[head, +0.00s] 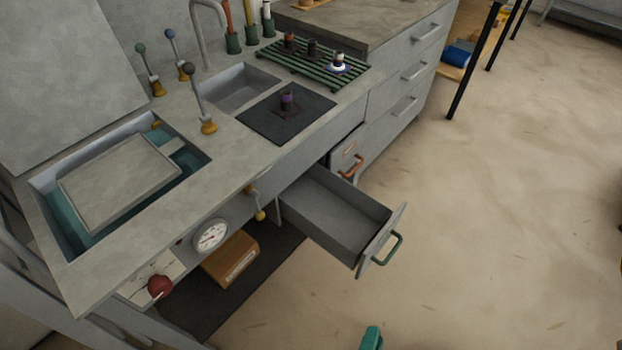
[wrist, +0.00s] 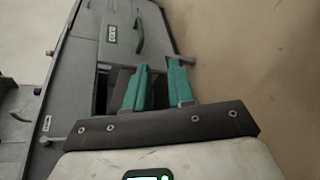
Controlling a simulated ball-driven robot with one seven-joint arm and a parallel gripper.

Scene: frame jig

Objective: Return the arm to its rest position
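My gripper (wrist: 160,67) shows in the wrist view with two teal fingers standing apart. Nothing shows between them, so it is open and empty. In the head view only a teal tip of my gripper (head: 371,339) shows at the bottom edge, over the floor and in front of the pulled-out drawer (head: 378,240). The rest of my arm is hidden in that view. A clear gap of floor lies between the teal tip and the drawer's green handle in the picture.
The empty drawer juts from the counter (head: 255,165) over the floor. A brown box (head: 230,258) sits on a dark mat below. A red knob (head: 160,287) and gauge (head: 211,235) are on the counter front. Open floor (head: 500,220) lies to the right.

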